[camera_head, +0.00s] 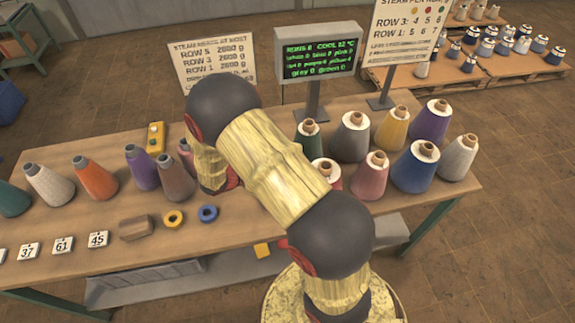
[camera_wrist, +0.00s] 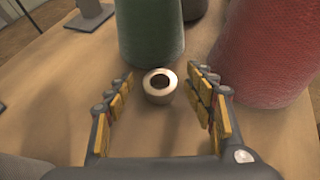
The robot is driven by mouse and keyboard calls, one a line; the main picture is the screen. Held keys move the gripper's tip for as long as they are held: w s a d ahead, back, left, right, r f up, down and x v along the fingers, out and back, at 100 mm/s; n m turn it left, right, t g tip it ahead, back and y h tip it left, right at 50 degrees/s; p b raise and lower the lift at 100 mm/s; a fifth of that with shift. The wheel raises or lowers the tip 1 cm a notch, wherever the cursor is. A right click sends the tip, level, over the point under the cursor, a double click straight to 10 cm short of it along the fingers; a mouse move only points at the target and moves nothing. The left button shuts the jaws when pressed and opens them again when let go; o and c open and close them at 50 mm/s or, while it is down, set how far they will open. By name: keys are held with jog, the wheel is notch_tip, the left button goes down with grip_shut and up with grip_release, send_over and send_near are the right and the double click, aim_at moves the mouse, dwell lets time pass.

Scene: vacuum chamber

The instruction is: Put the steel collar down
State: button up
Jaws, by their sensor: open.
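The steel collar (camera_wrist: 159,87), a small pale ring with a dark hole, appears to stand on the wooden table top in the wrist view. My gripper (camera_wrist: 162,80) is open, with one yellow-padded finger on each side of the collar. Gaps show between the fingers and the collar. In the head view my arm hides the gripper and the collar.
A green cone (camera_wrist: 150,30) stands just behind the collar and a red cone (camera_wrist: 265,50) stands close at right. The table (camera_head: 150,250) also holds several other cones, a yellow ring (camera_head: 173,218), a blue ring (camera_head: 208,213), number tags and a display (camera_head: 318,60).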

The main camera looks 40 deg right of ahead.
jog(key=p+v, duration=0.2)
jog(key=v, duration=0.7)
jog(key=shift+d+r, duration=0.1)
jog(key=shift+r, duration=0.2)
jog(key=s+a+r+m+t+y, duration=0.2)
jog(key=s+a+r+m+y, duration=0.2)
jog(key=r, duration=0.5)
jog(key=s+a+r+m+t+y, duration=0.3)
jog(key=s+a+r+m, duration=0.3)
jog(key=r, duration=0.3)
jog(key=s+a+r+m+t+y, duration=0.2)
jog(key=s+a+r+m+y, duration=0.3)
jog(key=r, duration=0.4)
jog(key=shift+s+a+r+m, duration=0.4)
jog(key=shift+a+m, duration=0.2)
jog(key=shift+a, duration=0.3)
